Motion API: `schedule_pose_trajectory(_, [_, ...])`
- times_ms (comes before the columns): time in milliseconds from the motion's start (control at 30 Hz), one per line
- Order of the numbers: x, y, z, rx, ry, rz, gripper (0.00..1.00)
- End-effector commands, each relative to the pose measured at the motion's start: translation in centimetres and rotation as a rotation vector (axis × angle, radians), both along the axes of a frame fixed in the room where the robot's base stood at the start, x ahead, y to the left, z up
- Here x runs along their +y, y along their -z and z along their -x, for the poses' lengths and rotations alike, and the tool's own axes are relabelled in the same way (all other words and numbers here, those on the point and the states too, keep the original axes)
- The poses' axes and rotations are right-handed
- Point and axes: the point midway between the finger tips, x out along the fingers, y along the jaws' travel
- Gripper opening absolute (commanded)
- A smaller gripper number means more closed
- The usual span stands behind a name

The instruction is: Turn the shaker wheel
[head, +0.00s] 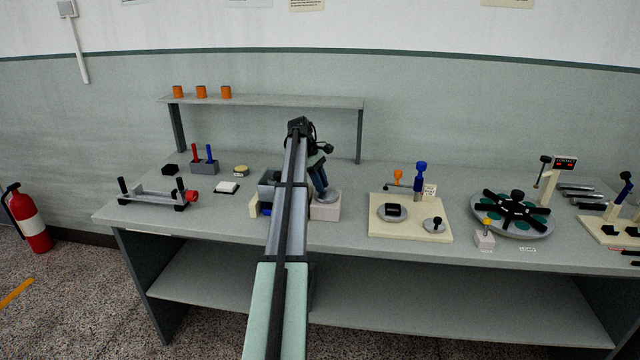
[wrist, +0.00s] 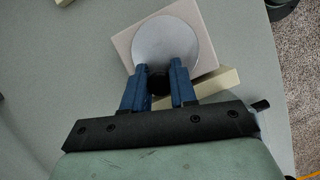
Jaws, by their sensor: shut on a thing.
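A light grey disc, which looks like the shaker wheel (head: 330,196), lies flat on top of a pale pink block (head: 325,211). In the wrist view the disc (wrist: 176,36) and the square block (wrist: 124,43) under it show from above. A dark knob (wrist: 159,84) stands at the near edge of the disc. My gripper (wrist: 160,72) has its two blue fingers on either side of this knob and is shut on it. In the head view my gripper (head: 320,192) points down at the disc. My arm hides the block's left side.
A grey box (head: 267,187) and a cream block (head: 253,205) stand just left, partly behind my arm. A cream board (head: 410,229) with discs is to the right, then a large round turntable (head: 483,222). A shelf (head: 262,102) stands behind.

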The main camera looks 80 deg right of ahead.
Motion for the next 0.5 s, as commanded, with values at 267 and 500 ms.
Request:
schedule_pose_trajectory(267, [-0.62,-0.06,0.34,0.001,0.192,-0.001,0.0])
schedule_pose_trajectory(500, [-0.82,-0.05,0.6,0.0,0.321,0.0,0.0])
